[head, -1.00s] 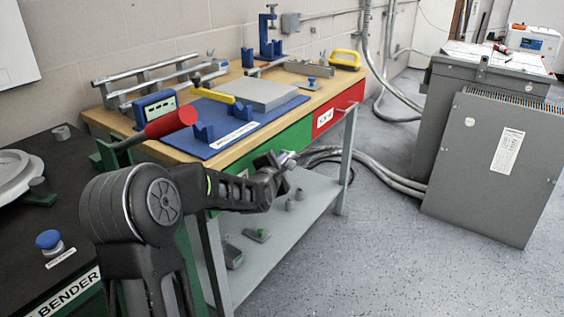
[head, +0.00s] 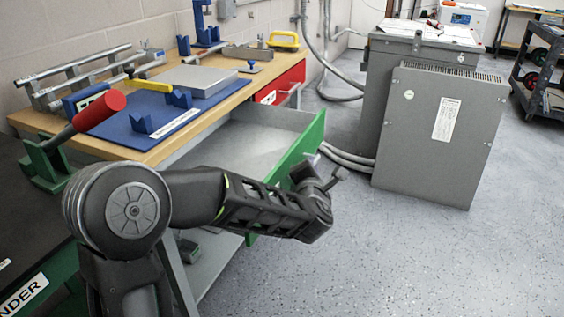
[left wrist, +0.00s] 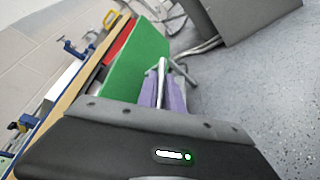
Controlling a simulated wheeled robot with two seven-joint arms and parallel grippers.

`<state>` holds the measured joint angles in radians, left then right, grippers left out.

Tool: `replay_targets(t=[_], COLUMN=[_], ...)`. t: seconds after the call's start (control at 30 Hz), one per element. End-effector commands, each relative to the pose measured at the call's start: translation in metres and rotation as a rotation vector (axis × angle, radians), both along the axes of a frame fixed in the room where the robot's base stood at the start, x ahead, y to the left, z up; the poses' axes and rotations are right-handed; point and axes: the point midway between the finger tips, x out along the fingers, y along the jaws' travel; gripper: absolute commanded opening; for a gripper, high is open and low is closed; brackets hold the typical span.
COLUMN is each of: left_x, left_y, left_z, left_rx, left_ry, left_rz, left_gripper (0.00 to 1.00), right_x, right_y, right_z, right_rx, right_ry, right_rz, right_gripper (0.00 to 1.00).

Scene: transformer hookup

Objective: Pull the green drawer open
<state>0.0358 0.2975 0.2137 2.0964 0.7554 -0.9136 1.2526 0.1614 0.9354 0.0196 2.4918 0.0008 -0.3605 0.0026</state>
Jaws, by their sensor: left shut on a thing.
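The green drawer (head: 303,148) is pulled out from under the wooden workbench top, and its empty-looking grey inside shows behind the green front. In the left wrist view the green front (left wrist: 137,62) fills the middle, with a metal bar handle (left wrist: 161,75) on it. My left gripper (head: 328,182) is at the outer side of the green front. In the left wrist view its fingers (left wrist: 165,95) are shut on the handle. My arm hides part of the front in the head view. My right gripper is not in view.
The red drawer (head: 280,88) is shut beside it. A blue mat (head: 150,133) with fixtures and a red-handled tool (head: 98,112) are on the bench side at left. A grey transformer cabinet (head: 440,135) stands to the right, with open floor before it.

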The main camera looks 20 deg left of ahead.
Motion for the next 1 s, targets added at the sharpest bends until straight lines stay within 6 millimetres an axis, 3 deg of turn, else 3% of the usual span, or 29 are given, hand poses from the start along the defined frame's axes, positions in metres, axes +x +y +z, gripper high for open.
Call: replay_targets(t=[0.03, 0.2, 0.6, 0.63, 0.8, 0.9, 1.0], left_x=[0.0, 0.001, 0.001, 0.001, 0.001, 0.001, 0.001], left_y=[-0.012, -0.029, -0.033, -0.033, -0.032, -0.032, -0.032], left_z=[-0.002, -0.001, -0.001, -0.001, 0.0, 0.0, 0.0], left_rx=[-0.001, 0.001, 0.0, 0.0, -0.001, -0.001, -0.001], left_ry=[0.004, 0.002, 0.001, 0.001, 0.0, 0.0, 0.0], left_rz=[-0.006, -0.003, 0.0, 0.0, 0.001, 0.001, 0.0], left_gripper=[0.0, 0.0, 0.0, 0.12, 0.26, 0.33, 0.33], right_x=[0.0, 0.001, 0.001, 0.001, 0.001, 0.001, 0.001], right_y=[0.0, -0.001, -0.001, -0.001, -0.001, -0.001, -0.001], right_z=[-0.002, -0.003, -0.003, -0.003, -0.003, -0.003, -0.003], right_rx=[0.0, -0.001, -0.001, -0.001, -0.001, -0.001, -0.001], right_ry=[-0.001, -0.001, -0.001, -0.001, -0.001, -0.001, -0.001], right_rz=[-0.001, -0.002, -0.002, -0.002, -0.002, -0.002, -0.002], right_gripper=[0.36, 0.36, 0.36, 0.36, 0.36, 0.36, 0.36])
